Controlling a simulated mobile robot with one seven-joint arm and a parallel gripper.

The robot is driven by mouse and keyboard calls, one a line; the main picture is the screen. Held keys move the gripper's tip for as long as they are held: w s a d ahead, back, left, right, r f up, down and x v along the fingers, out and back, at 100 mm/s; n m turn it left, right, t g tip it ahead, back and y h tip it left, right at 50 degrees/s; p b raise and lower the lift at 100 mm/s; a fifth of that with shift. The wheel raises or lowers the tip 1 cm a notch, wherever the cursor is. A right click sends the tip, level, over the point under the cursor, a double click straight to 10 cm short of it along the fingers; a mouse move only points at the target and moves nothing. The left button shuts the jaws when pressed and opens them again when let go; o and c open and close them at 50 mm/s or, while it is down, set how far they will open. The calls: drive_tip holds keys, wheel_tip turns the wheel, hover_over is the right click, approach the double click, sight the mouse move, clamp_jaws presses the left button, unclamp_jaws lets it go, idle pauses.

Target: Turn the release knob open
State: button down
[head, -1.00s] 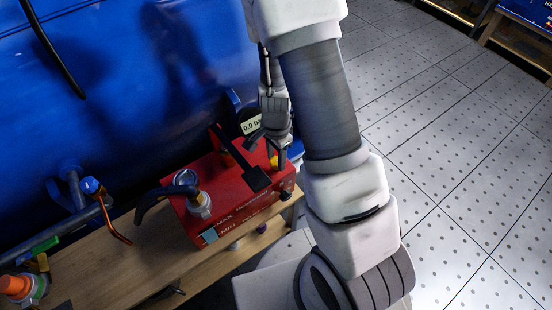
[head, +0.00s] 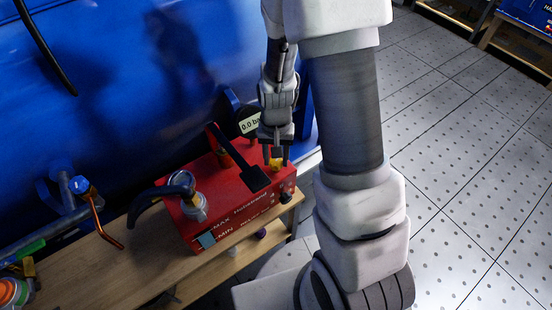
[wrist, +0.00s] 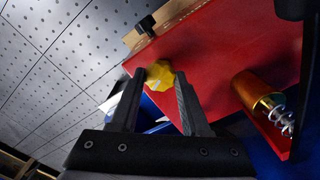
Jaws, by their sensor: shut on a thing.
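The yellow release knob (head: 276,163) sits on top of the red box (head: 240,207), near its back right corner. It also shows in the wrist view (wrist: 158,77), between my finger ends, with a pale mark on its top. My gripper (head: 276,153) points down at the knob from above. In the wrist view my gripper (wrist: 160,90) has a finger on each side of the knob and is shut on it. Part of the knob is hidden by the fingers.
A black lever (head: 235,150) stands on the box beside my gripper. A gauge reading 0.0 bar (head: 250,124) is behind it. A black hose (head: 155,200) joins a metal fitting (head: 193,207). The box stands on a wooden bench (head: 130,262) against a blue tank (head: 120,90).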

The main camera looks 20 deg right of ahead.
sight(276, 162)
drive_tip(key=shift+n, duration=0.6)
drive_tip(key=shift+c, duration=1.9)
unclamp_jaws()
drive_tip(key=shift+r, duration=0.15)
wheel_tip(276, 162, up, 17)
drive_tip(key=p, duration=0.1)
drive_tip(key=shift+p, duration=0.35)
drive_tip(key=shift+r, duration=0.15)
